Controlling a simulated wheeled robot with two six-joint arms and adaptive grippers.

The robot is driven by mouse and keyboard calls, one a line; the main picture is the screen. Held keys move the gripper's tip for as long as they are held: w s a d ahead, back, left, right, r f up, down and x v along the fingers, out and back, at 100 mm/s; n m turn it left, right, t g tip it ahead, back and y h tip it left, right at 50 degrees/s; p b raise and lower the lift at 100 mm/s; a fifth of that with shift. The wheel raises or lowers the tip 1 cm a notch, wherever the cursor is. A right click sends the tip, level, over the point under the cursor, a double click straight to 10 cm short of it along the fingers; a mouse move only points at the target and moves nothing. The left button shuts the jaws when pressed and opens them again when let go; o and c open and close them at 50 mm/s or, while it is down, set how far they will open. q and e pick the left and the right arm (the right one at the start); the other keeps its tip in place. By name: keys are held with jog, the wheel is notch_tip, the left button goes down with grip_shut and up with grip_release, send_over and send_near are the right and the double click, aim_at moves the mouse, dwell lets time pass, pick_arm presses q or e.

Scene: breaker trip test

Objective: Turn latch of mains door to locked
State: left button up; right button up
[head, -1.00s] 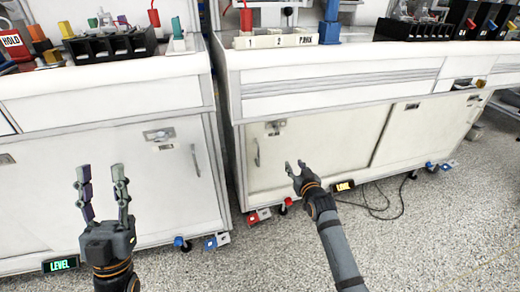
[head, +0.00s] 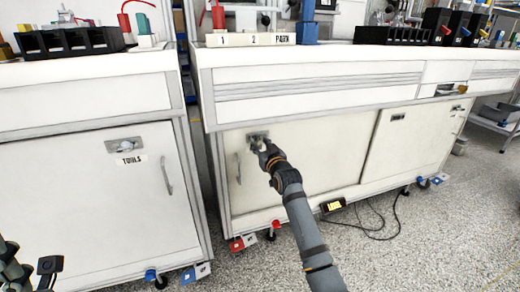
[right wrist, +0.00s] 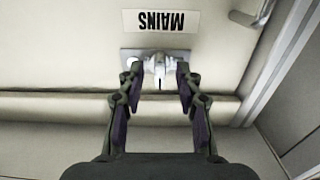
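The mains door (head: 310,160) is the cream cabinet door in the middle of the head view. Its latch (head: 257,136) is a metal plate with a turn knob near the top left, partly hidden by my right gripper (head: 263,152). In the right wrist view the latch knob (right wrist: 159,68) lies between the fingertips of my right gripper (right wrist: 159,78), below an upside-down MAINS label (right wrist: 160,21). The fingers are apart, one on each side of the knob; contact is unclear. My left gripper (head: 28,270) is cut off at the lower left corner, its fingers apart and empty.
A door handle (head: 238,168) is left of the latch. A TOOLS cabinet (head: 90,200) stands to the left. A worktop (head: 330,62) with black trays and blocks overhangs the door. A cable (head: 385,225) lies on the floor.

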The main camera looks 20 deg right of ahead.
jog(key=shift+w, duration=0.4)
grip_shut()
